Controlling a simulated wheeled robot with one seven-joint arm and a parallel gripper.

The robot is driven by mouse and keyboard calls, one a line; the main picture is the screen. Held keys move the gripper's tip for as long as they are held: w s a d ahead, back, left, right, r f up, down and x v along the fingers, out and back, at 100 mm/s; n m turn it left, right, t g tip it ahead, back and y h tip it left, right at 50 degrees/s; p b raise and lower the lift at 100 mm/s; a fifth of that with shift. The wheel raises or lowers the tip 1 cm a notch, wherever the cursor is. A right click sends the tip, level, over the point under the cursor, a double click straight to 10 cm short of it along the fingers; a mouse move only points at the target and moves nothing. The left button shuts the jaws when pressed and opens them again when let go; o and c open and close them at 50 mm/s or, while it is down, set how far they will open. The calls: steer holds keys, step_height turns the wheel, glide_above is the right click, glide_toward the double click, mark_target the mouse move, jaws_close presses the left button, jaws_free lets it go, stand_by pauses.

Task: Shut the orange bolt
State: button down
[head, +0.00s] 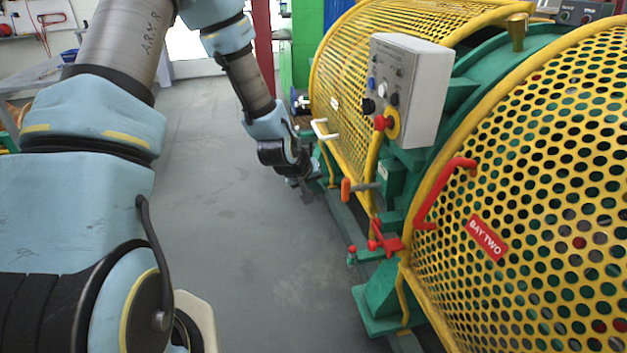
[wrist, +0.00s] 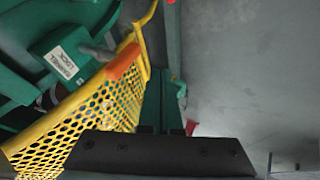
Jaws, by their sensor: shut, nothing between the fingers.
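The orange bolt (head: 347,190) has an orange grip on a grey rod, and it sticks out at the machine's side below the control box. The wrist view shows its orange grip (wrist: 124,62) at the upper left, by a green block with a white label ending in "LOCK" (wrist: 60,62). My gripper (head: 307,196) is shut and empty, pointing down, left of the bolt in the head view and apart from it. In the wrist view its dark body spans the bottom edge. How far the rod sits in its socket cannot be told.
A grey control box (head: 408,88) with a red knob stands above the bolt. Yellow perforated guards, one with a white handle (head: 324,129) and one with a red handle (head: 443,192), line the machine. A red lever (head: 385,241) juts out lower down. The grey floor to the left is clear.

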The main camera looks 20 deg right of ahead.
mark_target(357, 186)
steer(key=shift+d+f+p, duration=0.25)
steer(key=shift+d+p, duration=0.1)
steer(key=shift+d, duration=0.8)
steer(key=shift+d+f+p, duration=0.25)
steer(key=shift+d+p, duration=0.05)
steer(key=shift+d, duration=0.8)
steer(key=d, duration=0.1)
steer(key=d+b, duration=0.1)
steer(key=d, duration=0.3)
steer(key=shift+s+f+b, duration=0.1)
steer(key=shift+s+b, duration=0.2)
steer(key=shift+s, duration=0.05)
steer(key=shift+d+r, duration=0.2)
steer(key=shift+d, duration=0.25)
steer(key=shift+s, duration=0.1)
